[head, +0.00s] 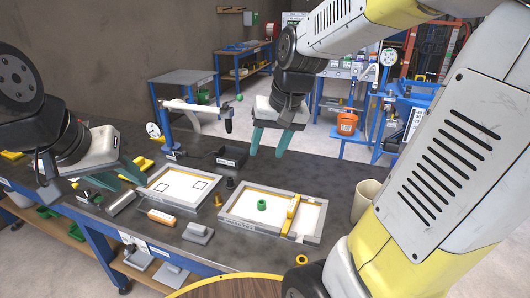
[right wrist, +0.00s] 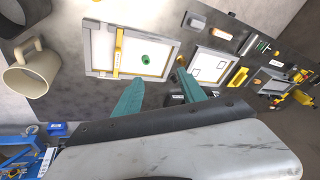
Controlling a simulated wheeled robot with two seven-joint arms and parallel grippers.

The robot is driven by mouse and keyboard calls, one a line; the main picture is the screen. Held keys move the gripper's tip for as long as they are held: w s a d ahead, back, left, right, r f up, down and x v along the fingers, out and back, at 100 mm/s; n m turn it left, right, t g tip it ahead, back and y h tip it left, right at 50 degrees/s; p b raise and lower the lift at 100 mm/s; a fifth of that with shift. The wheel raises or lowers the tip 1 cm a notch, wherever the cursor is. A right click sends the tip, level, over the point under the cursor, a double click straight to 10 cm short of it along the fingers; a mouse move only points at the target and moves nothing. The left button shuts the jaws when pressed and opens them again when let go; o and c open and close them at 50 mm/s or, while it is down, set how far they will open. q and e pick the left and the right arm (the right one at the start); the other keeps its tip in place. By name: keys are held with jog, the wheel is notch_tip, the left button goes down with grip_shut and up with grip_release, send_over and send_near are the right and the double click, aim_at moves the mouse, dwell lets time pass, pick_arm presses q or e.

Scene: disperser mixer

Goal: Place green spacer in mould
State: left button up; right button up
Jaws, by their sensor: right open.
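The green spacer (head: 262,205) is a short ring with a dark hole. It stands on the white floor of the right-hand grey-framed tray (head: 233,216), left of a yellow bar (head: 291,214); it also shows in the right wrist view (right wrist: 148,59). A second grey-framed tray (head: 152,187) to its left has black square outlines on white. I cannot tell which tray is called the mould. My right gripper (head: 268,143) hangs above and behind the right-hand tray, open and empty, apart from the spacer. My left gripper (head: 122,177) is open beside the left tray, with nothing visible between its fingers.
A beige mug (head: 366,198) stands right of the trays. Dark pegs (head: 229,184), an orange-and-white cylinder (head: 161,217) and a grey block (head: 198,232) lie around the trays. A round wooden top (head: 240,289) is at the front.

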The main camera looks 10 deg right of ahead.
jog(key=s+r+n+t, duration=0.1)
jog(key=s+r+t, duration=0.1)
jog(key=s, duration=0.8)
jog(key=shift+s+a+r+n, duration=0.3)
jog(key=shift+a+r, duration=0.1)
jog(key=shift+r, duration=0.25)
jog(key=shift+c, duration=1.3)
jog(key=shift+d, duration=0.15)
